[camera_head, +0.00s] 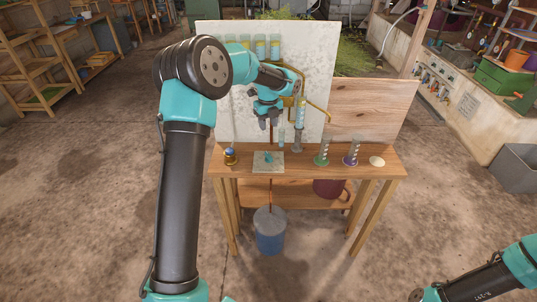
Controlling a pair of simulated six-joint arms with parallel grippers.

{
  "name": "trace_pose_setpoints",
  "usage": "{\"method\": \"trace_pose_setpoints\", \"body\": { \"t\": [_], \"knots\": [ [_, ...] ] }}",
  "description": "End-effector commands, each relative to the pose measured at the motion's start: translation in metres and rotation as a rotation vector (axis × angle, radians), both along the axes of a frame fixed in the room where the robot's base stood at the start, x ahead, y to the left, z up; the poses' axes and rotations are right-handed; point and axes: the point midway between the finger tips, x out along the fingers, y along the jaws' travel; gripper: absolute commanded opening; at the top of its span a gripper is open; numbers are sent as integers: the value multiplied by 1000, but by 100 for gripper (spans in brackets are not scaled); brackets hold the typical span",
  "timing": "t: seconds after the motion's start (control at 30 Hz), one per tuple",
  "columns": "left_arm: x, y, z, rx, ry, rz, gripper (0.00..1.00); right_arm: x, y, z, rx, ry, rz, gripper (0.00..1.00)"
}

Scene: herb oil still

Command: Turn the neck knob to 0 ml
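The still stands against a pale back panel (310,62), with a brass pipe (318,108) and an upright glass column (300,112). I cannot tell for sure which part is the neck knob, and no ml marks can be read. A small teal piece (268,158) sits on a pale square plate (258,167) on the wooden table (308,166). My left gripper (268,123) points down above this plate, left of the glass column, apart from the plate. Its fingers are too small to show whether they are open.
A green-based cylinder (322,160), a purple-based cylinder (351,159) and a pale dish (377,161) stand on the right of the table. A brass-and-blue item (231,156) stands at the left. A bucket (270,238) is on the floor in front.

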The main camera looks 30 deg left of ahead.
Motion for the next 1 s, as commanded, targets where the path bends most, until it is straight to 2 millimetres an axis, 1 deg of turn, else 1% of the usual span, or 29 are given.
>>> {"method": "trace_pose_setpoints", "body": {
  "t": [0.03, 0.7, 0.8, 1.0],
  "knots": [
    [-1, 0, -8, 0, 4, 0, 40, 0, 0, 0, 0, 0, 0, 43],
    [-1, 0, -121, -2, 3, 1, 40, 0, 0, 0, 0, 0, 0, 43],
    [0, 0, -136, -1, 3, -1, 40, 0, 0, 0, 0, 0, 0, 43],
    [0, 0, -154, -1, 1, 1, 40, 0, 0, 0, 0, 0, 0, 43]
  ]
}}
